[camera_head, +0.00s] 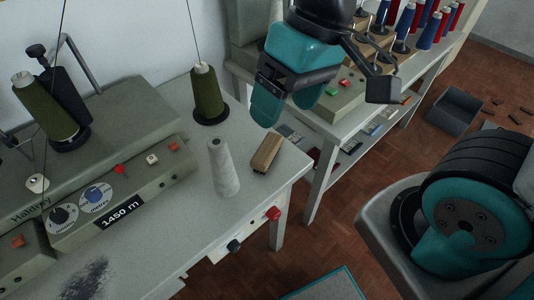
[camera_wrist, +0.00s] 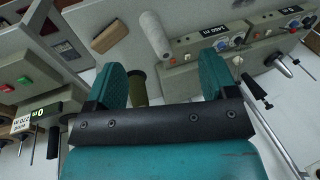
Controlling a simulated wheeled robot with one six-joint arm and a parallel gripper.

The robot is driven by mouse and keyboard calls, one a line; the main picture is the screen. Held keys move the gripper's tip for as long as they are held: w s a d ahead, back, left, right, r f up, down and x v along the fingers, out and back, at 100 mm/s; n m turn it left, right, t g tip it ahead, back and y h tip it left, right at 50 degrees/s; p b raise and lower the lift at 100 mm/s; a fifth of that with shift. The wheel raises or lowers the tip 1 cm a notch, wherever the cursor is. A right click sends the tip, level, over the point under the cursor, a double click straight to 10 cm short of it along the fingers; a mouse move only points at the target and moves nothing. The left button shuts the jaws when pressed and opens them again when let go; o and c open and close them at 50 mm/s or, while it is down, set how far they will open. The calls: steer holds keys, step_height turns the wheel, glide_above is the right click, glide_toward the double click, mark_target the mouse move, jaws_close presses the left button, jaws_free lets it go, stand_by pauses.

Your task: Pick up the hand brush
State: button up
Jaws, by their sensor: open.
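The hand brush (camera_head: 267,153) has a light wooden back and a dark underside. It lies on the grey table near its right edge, and it also shows in the wrist view (camera_wrist: 109,37) at upper left. My gripper (camera_head: 268,112) is open and empty above the table, a little above and beyond the brush in the head view. Its two teal fingers are spread apart in the wrist view (camera_wrist: 162,85). Nothing is between the fingers within reach; the brush lies ahead of the left finger, apart from it.
A white thread cone (camera_head: 222,168) stands just left of the brush. An olive spool (camera_head: 208,95) stands behind it. A grey machine (camera_head: 110,150) with dials fills the left. Behind is a bench (camera_head: 330,125) with spools. A red knob (camera_head: 273,213) juts from the table's front.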

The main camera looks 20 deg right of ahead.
steer(key=w+d+f+m+h+b, duration=0.2)
steer(key=w+f+m+b, duration=0.1)
steer(key=w+f+m, duration=0.5)
steer(key=m+h+b, duration=0.2)
steer(key=m, duration=0.4)
glide_above(269, 145)
step_height(269, 145, down, 5)
step_height(269, 145, down, 11)
steer(key=shift+a+f, duration=0.1)
steer(key=shift+f, duration=2.9)
steer(key=c, duration=1.1)
steer(key=shift+r, duration=0.1)
step_height(269, 145, up, 20)
steer(key=shift+f+p, duration=0.1)
steer(key=shift+p, duration=0.35)
